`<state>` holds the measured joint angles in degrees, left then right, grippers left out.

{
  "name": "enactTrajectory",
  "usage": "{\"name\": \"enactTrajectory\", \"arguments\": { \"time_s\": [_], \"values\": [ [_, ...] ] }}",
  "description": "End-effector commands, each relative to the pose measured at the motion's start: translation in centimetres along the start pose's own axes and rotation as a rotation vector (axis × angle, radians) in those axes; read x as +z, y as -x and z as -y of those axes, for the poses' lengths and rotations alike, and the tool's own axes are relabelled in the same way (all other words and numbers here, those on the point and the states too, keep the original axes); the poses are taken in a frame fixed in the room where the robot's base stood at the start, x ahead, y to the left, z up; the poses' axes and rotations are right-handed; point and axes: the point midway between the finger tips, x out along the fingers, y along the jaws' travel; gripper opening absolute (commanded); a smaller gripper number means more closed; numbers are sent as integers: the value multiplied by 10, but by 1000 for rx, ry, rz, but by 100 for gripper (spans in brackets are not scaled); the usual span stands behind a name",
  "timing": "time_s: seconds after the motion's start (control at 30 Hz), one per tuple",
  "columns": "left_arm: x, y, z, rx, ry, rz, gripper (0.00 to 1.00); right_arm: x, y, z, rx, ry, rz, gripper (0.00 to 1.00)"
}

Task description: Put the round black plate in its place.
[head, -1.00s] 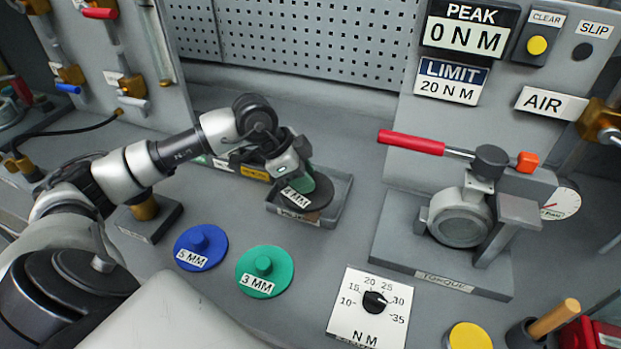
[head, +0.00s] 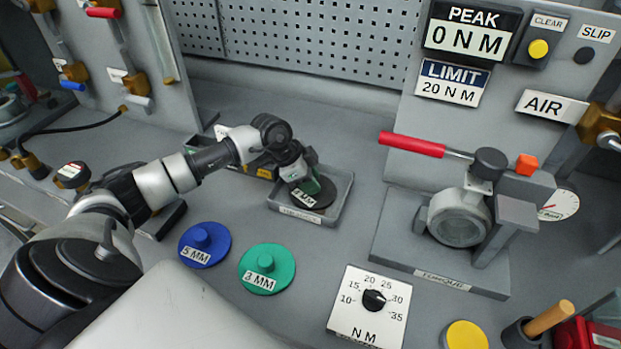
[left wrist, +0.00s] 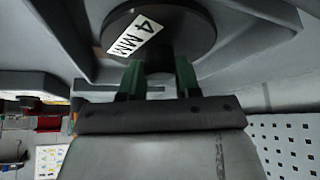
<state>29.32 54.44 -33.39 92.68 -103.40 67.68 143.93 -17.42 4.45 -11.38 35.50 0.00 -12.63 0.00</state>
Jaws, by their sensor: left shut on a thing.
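The round black plate (head: 326,198), labelled 4 MM, is within the outline of a shallow grey tray (head: 345,196) in the head view. I cannot tell if it touches the tray floor. My left gripper (head: 308,185), with green fingers, is above the plate and shut on its central knob. In the left wrist view, the fingers (left wrist: 158,78) close on the knob beneath the black plate (left wrist: 190,38) with its 4 MM label. The tray's front label is too small to read. My right gripper is not in view.
A blue disc (head: 204,245) marked 5 MM and a green disc (head: 267,270) marked 3 MM lie in front of the tray. The torque fixture (head: 460,220) with a red handle stands to the right. A dial plate (head: 370,306) is at the front.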

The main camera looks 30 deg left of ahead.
Motion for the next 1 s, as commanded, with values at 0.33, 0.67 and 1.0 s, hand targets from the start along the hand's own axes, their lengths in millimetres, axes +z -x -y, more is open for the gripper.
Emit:
{"name": "enactTrajectory", "arguments": {
  "time_s": [0.33, 0.67, 1.0],
  "values": [
    [1, -2, 0, 0, 0, 0, 57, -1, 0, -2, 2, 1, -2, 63],
    [-1, 1, 0, -1, 0, -1, 58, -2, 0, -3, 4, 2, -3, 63],
    [2, 59, 1, -5, -1, 1, 58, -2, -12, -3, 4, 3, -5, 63]
  ]
}}
